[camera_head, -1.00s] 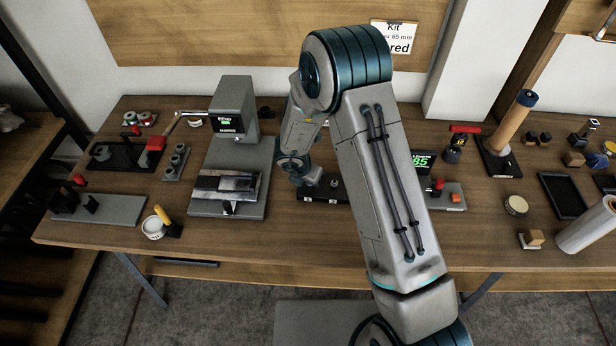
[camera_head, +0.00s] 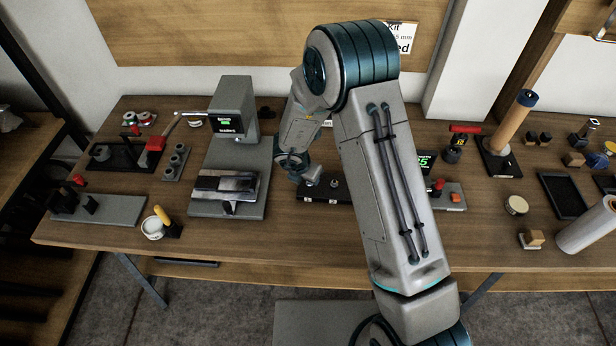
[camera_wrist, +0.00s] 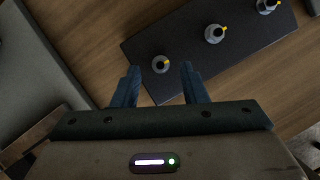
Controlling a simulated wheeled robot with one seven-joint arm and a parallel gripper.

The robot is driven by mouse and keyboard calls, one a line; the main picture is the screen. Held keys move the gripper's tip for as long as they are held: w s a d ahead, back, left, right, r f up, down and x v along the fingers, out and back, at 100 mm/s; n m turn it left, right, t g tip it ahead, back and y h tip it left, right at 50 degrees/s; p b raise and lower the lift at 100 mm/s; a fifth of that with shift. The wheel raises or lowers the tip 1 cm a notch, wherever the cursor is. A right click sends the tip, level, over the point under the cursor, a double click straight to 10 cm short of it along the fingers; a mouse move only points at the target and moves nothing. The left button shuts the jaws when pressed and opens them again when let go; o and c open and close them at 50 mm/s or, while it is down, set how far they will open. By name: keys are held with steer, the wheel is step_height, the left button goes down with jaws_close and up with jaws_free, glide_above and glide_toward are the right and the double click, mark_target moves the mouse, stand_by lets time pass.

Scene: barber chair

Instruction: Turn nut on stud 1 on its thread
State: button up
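A black block (camera_wrist: 205,45) in the wrist view carries a row of studs with metal nuts, each with a small yellow mark. The nearest nut (camera_wrist: 160,65) shows between my fingertips, with a gap on both sides. A second nut (camera_wrist: 215,34) and a third (camera_wrist: 267,6) lie up and to the right. In the head view the black block (camera_head: 318,196) is partly hidden by my arm, with one nut (camera_head: 334,183) visible beside my gripper.
A grey press-like stand (camera_head: 232,115) with a display is left of my gripper. A device with a green display and red button (camera_head: 455,196) is right of my arm. A cylinder on a stand (camera_head: 515,122) rises further right. The bench front below the block is clear.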

steer(key=v, duration=1.2)
steer(key=shift+s+r, duration=0.15)
steer(key=shift+r, duration=0.05)
step_height(320, 180, up, 5)
steer(key=n+t+y, duration=0.1)
steer(key=n+t, duration=0.2)
steer(key=n, duration=0.1)
glide_above(302, 189)
step_height(302, 189, up, 6)
steer(key=w+n+t+y, duration=0.2)
steer(key=n, duration=0.4)
steer(key=s+d+r+n+y+b, duration=0.1)
steer(key=s+r+n+y, duration=0.2)
steer(key=n, duration=0.4)
steer(key=s+d+r+n, duration=0.1)
steer(key=s+r+n, duration=0.1)
steer(key=r+n, duration=0.3)
steer(key=s+d+f+n+g+h, duration=0.1)
steer(key=s+d+n+g+h, duration=0.1)
steer(key=s+d+n, duration=0.6)
steer(key=s+d+f+n+g+h+b, duration=0.1)
steer(key=s+d+n+g, duration=0.2)
steer(key=s+d+n, duration=0.5)
steer(key=s+n, duration=0.4)
steer(key=s, duration=0.1)
steer(key=shift+f+h, duration=0.25)
steer(key=shift+h, duration=0.15)
steer(key=shift+s, duration=0.1)
